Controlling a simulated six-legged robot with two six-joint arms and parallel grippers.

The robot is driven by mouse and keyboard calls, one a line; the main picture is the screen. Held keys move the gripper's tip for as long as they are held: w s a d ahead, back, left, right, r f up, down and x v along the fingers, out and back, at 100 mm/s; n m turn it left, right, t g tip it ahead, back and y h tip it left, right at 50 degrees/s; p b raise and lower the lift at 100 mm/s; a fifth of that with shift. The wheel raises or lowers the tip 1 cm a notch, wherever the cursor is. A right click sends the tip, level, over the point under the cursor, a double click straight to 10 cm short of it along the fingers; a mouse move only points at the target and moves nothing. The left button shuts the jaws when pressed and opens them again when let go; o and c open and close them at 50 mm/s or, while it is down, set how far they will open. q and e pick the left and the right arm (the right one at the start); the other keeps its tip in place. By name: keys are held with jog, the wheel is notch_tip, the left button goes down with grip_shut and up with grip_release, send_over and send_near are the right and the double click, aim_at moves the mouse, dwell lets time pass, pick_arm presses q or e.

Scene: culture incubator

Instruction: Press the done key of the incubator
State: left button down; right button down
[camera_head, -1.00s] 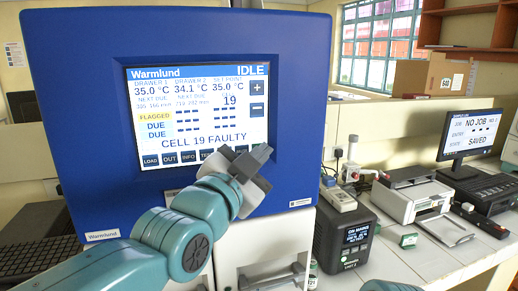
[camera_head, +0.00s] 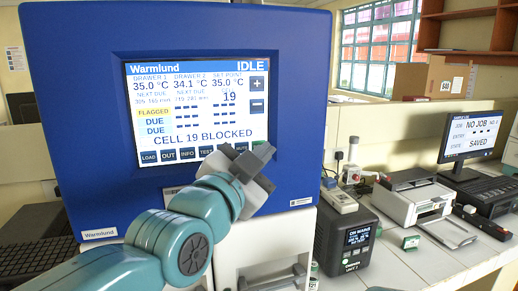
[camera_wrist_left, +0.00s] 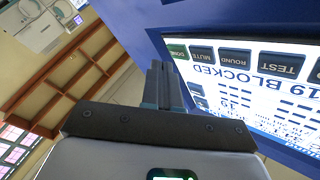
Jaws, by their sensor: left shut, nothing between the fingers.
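The blue Warmlund incubator (camera_head: 60,130) has a lit screen (camera_head: 195,105) reading IDLE and "CELL 19 BLOCKED", with a row of keys along its lower edge. The green done key (camera_wrist_left: 177,50) is the end key of the row in the left wrist view, beside MUTE (camera_wrist_left: 202,54). In the head view only a green sliver of the done key (camera_head: 258,143) shows above my fingers. My left gripper (camera_head: 264,151) is shut and empty, its tips close to that key. In the wrist view the fingertips (camera_wrist_left: 160,70) lie beside the key; I cannot tell whether they touch the panel. My right gripper is not in view.
Plus and minus keys (camera_head: 257,95) sit at the screen's right. A dark unit (camera_head: 343,240), a white printer (camera_head: 410,205) and a monitor (camera_head: 468,135) stand on the bench to the right. A drawer handle (camera_head: 272,278) is below the incubator's panel.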

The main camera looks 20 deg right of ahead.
pick_arm(q)
jog(key=s+p, duration=0.1)
jog(key=s, duration=0.4)
dwell(0.4)
dwell(0.5)
